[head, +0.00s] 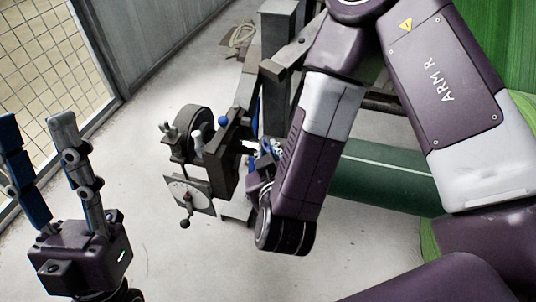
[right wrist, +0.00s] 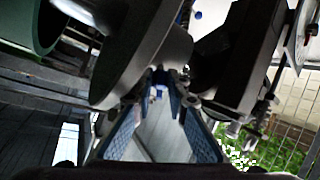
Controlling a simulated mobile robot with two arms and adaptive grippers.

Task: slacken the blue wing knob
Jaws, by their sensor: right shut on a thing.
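My right gripper (head: 264,152) reaches in to the dark machine bracket in the middle of the head view, largely hidden behind its own arm. In the right wrist view its two blue-padded fingers (right wrist: 165,84) converge on a small blue part, the blue wing knob (right wrist: 158,91), between the tips. Only a little of the knob shows, so its turn angle cannot be told. My left gripper (head: 36,118) is at the far left of the head view, fingers up, apart and empty.
A dark round drum (head: 194,130) and a pale dial plate (head: 190,194) with a crank stand left of the bracket. A blue ball knob (head: 223,121) tops a lever. A green roller (head: 385,176) lies to the right. Bare floor (head: 150,250) lies between left gripper and machine.

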